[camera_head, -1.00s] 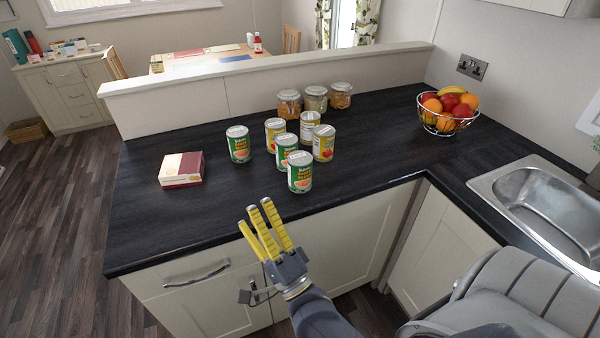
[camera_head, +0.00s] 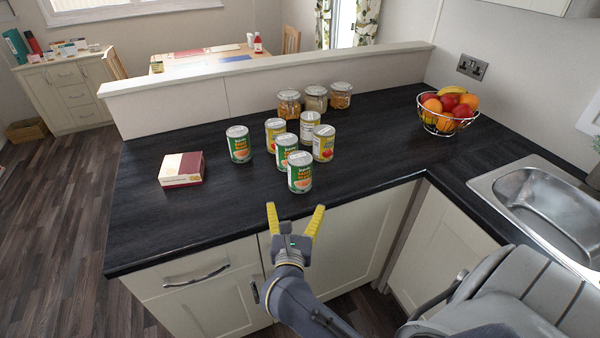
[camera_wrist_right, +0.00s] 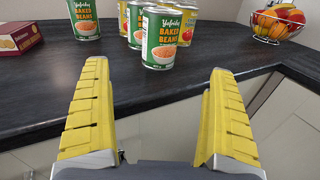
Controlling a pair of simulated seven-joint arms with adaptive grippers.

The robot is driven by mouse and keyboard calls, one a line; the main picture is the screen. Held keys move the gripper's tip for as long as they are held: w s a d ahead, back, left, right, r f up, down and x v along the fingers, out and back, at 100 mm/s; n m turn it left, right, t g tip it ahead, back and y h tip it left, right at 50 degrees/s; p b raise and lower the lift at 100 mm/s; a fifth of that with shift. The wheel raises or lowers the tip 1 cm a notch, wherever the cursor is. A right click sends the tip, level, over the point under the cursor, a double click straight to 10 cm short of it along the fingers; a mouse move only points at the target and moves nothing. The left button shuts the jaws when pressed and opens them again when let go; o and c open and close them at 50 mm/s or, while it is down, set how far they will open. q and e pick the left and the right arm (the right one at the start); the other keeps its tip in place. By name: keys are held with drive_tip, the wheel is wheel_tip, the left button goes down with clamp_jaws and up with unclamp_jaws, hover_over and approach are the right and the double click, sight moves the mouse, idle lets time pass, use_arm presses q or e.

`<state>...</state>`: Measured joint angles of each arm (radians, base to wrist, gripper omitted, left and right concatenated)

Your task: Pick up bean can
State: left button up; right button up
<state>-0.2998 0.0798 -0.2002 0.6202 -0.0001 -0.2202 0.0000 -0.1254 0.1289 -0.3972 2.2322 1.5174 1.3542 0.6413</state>
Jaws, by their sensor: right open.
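Three green-labelled bean cans stand upright on the dark counter. The nearest bean can (camera_head: 300,174) is close to the front edge, and it also shows in the right wrist view (camera_wrist_right: 161,40). A second bean can (camera_head: 284,146) stands just behind it, and a third bean can (camera_head: 238,145) stands to the left. My right gripper (camera_head: 295,208) is open and empty in front of the counter's edge, short of the nearest can. In the right wrist view its yellow fingers (camera_wrist_right: 157,75) are spread, with the nearest can beyond and between them. My left gripper is not in view.
Several yellow-labelled cans (camera_head: 323,143) stand close behind the bean cans. Three jars (camera_head: 315,99) stand at the back. A red and cream box (camera_head: 181,170) lies on the left, a fruit basket (camera_head: 447,113) on the right. The counter (camera_head: 225,208) is clear at its front left.

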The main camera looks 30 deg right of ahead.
sight(300, 171)
drive_tip(key=x, duration=1.6)
drive_tip(key=shift+d, duration=0.1)
drive_tip(key=c, duration=1.5)
drive_tip(key=shift+c, duration=0.8)
drive_tip(key=shift+r, duration=0.15)
